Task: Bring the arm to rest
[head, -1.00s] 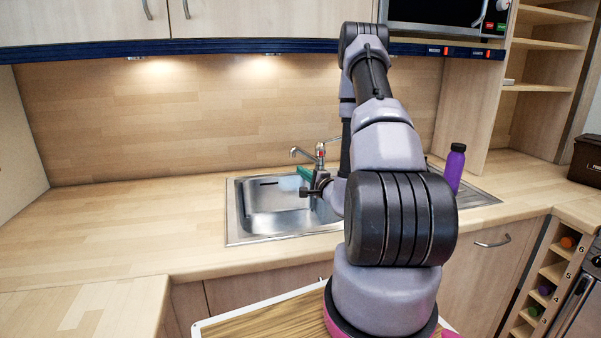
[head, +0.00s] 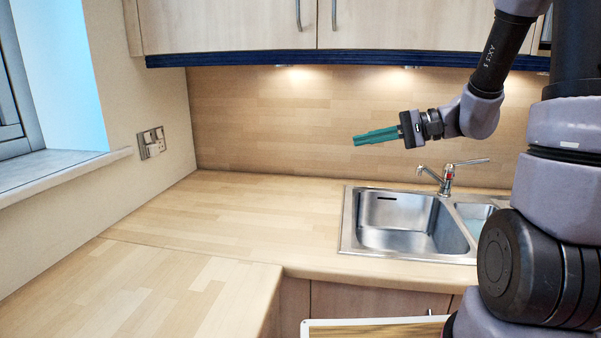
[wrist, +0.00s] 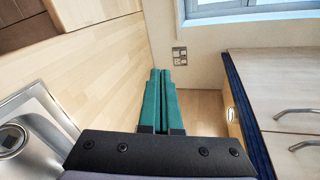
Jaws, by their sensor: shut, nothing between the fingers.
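My gripper (head: 357,138) has two green fingers and points left in the head view. It is raised above the worktop, in front of the wooden backsplash and up and left of the tap. In the wrist view the green fingers (wrist: 161,74) lie together with nothing between them. My arm runs from the right side of the head view, bent at the elbow near the wall cupboards.
A steel sink (head: 400,222) with a tap (head: 446,180) is set in the worktop (head: 215,215) below my gripper. The worktop to the left is bare. Wall cupboards (head: 230,25) hang above. A window (head: 50,80) and wall sockets (head: 151,142) are at left.

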